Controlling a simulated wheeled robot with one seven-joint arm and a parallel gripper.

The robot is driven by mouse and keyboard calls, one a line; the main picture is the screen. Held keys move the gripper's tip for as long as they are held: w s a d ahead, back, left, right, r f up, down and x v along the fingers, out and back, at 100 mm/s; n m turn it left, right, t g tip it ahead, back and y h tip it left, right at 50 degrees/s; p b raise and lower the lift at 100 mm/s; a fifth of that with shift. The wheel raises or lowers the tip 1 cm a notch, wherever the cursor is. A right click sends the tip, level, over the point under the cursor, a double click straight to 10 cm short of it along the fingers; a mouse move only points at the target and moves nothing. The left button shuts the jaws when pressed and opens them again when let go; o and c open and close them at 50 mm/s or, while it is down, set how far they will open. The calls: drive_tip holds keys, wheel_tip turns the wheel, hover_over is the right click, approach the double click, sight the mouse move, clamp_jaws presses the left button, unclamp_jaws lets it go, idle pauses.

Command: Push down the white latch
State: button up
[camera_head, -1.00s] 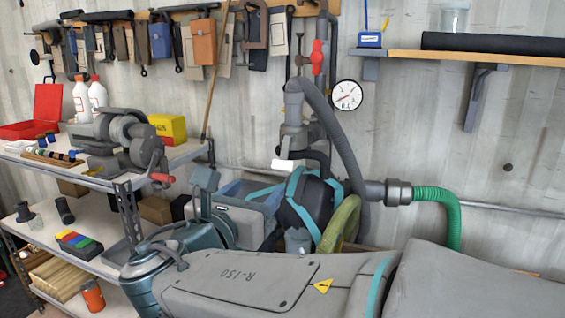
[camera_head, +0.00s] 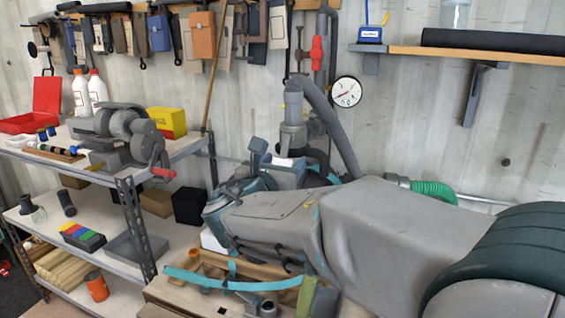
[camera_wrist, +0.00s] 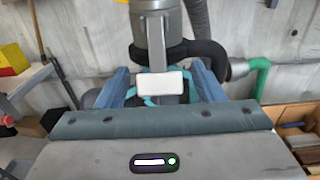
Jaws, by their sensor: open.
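The white latch (camera_wrist: 160,83) is a small pale block on the grey vertical pipe fitting (camera_wrist: 156,35), centred in the wrist view. My gripper (camera_wrist: 158,68) is open, with one blue finger on each side of the latch and a gap to both. I cannot tell whether anything touches it. Teal straps show behind and beside it. In the head view my gripper (camera_head: 290,172) is at the base of the pipe fitting, largely covered by my arm. Only a small whitish patch shows there, and the latch is mostly hidden.
A gauge (camera_head: 347,91) and a red valve handle (camera_head: 317,50) are above. A wooden shelf (camera_head: 480,54) is upper right.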

drive_tip(key=c, duration=1)
drive_tip(key=b, duration=0.1)
drive_tip(key=f+b, duration=0.1)
drive_tip(key=b, duration=0.1)
drive_tip(key=shift+w+d+t+b, duration=0.1)
drive_tip(key=shift+w+t+b, duration=0.1)
drive_tip(key=shift+t+b, duration=0.1)
drive_tip(key=t+b, duration=0.1)
drive_tip(key=b, duration=0.1)
drive_tip(key=shift+w+h+b, duration=0.2)
drive_tip(key=shift+h+b, duration=0.1)
drive_tip(key=shift+b, duration=0.05)
drive_tip(key=shift+r+b, duration=0.15)
drive_tip(key=shift+b, duration=0.2)
drive_tip(key=shift+r, duration=0.1)
drive_tip(key=o, duration=1)
